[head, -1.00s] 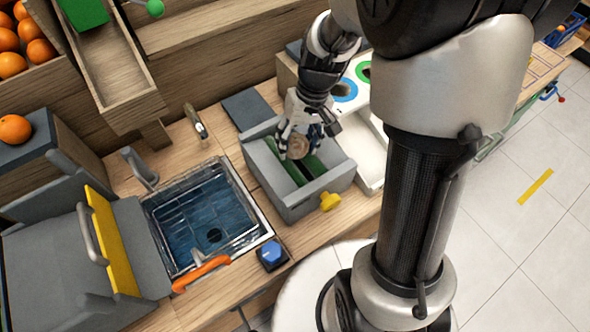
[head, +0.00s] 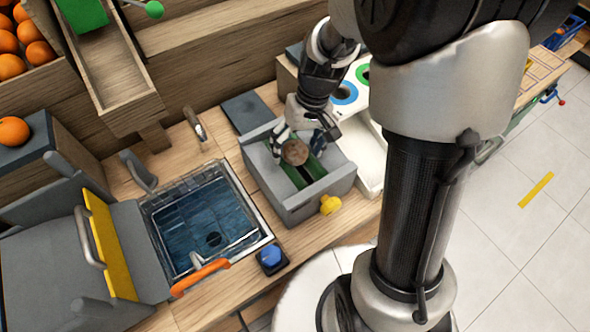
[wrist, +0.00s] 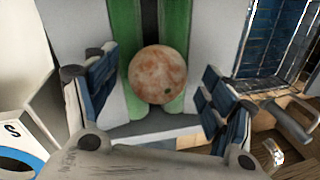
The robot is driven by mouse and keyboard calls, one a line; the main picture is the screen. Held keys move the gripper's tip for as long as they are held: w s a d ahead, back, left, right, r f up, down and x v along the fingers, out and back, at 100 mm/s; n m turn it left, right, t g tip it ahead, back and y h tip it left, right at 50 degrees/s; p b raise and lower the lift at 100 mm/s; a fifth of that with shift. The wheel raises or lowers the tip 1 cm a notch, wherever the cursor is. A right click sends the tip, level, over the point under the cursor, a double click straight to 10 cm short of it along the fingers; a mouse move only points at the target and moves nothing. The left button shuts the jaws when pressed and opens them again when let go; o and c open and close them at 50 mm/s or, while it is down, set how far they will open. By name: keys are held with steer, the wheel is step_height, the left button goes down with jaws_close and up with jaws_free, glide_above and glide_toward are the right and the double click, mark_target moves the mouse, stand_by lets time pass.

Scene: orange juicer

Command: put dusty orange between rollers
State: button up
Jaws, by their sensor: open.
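The dusty orange (head: 295,152) is a brownish, mottled ball. It sits over the dark gap between two green rollers (head: 311,171) inside the grey roller box (head: 280,187). In the wrist view the dusty orange (wrist: 158,74) lies centred over that gap, with a green roller (wrist: 125,50) to either side. My gripper (head: 299,143) is above the box with its fingers spread. In the wrist view my gripper (wrist: 157,92) has its blue-padded fingers wide apart, one on each side of the ball, with visible space between pads and ball.
A yellow knob (head: 330,205) sticks out of the box front. A water-filled sink (head: 203,225) with an orange handle (head: 201,276) is left of it. A blue button (head: 270,255) sits near the counter edge. A white sorting unit (head: 369,154) stands right of the box.

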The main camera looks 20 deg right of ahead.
steer(key=shift+r, duration=0.1)
step_height(320, 180, up, 12)
steer(key=d, duration=0.2)
steer(key=shift+d+f, duration=0.15)
steer(key=shift+f, duration=0.05)
steer(key=shift+s, duration=0.1)
stand_by(0.5)
steer(key=s+a+r+t+h, duration=0.1)
steer(key=s+r+t, duration=0.1)
steer(key=s, duration=0.6)
steer(key=s+a+r+t+h, duration=0.1)
steer(key=s+a+r+t, duration=0.1)
steer(key=s, duration=0.7)
steer(key=shift+r+t, duration=0.3)
steer(key=shift+r, duration=0.25)
